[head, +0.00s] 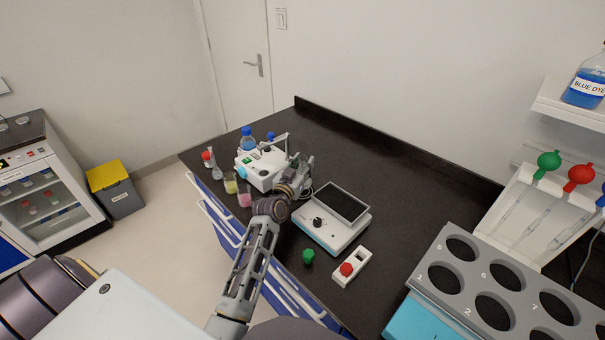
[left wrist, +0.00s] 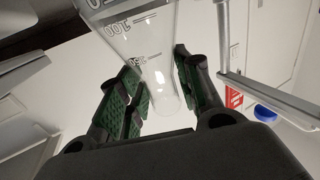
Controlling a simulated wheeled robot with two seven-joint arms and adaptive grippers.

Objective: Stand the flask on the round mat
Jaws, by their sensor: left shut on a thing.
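A clear glass flask with printed volume marks (left wrist: 145,45) is in the left wrist view, with its neck between the green-padded fingers. My left gripper (left wrist: 160,92) is shut on this neck. In the head view my left gripper (head: 300,172) is over the black bench, between a white device and a flat-topped device. The held flask cannot be made out there. I cannot make out a round mat in either view. My right gripper is not in view.
A grey holed rack (head: 478,283) stands right. The bench's back right is clear.

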